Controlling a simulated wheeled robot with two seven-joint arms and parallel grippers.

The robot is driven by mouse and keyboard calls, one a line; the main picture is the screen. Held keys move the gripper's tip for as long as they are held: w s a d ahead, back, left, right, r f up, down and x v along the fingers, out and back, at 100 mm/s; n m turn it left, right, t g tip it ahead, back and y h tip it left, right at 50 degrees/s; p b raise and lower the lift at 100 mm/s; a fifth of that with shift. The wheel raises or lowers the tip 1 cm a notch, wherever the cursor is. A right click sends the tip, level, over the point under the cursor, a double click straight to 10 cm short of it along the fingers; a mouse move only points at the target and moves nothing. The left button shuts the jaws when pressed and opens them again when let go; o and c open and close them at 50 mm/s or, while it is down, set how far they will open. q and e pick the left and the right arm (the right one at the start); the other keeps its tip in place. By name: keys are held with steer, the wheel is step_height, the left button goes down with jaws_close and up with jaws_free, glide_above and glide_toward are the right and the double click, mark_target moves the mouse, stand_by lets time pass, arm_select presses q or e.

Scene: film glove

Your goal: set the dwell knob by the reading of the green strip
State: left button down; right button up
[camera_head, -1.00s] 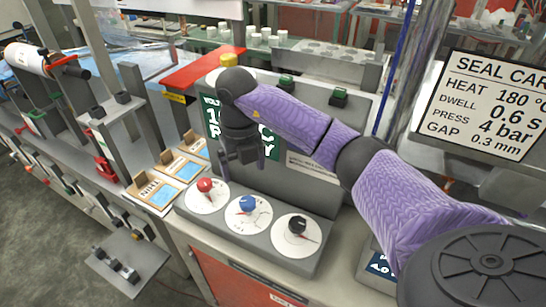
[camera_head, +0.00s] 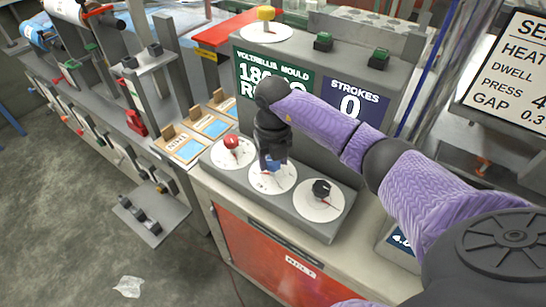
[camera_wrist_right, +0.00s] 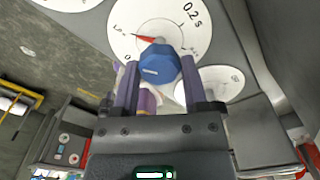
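A grey control box carries three knobs on white dials. The blue knob (camera_head: 275,165) is in the middle, and its dial (camera_wrist_right: 123,30) has a red pointer line and a "0.2 s" mark in the right wrist view. My right gripper (camera_wrist_right: 158,66) is open, its fingers either side of the blue knob (camera_wrist_right: 159,63), with slight gaps showing. In the head view, the gripper (camera_head: 272,158) hangs over this dial and partly hides it. The green panel (camera_head: 250,62) behind reads "MOULD 18…" in white; my right arm covers part of it. My left gripper is out of view.
The red knob (camera_head: 231,142) and black knob (camera_head: 321,188) flank the blue one. A blue panel (camera_head: 350,103) reads "STROKES 0". The seal card (camera_head: 510,75) stands right, partly cut off. Sample cards (camera_head: 186,149) lie left.

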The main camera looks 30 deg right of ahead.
jaws_close()
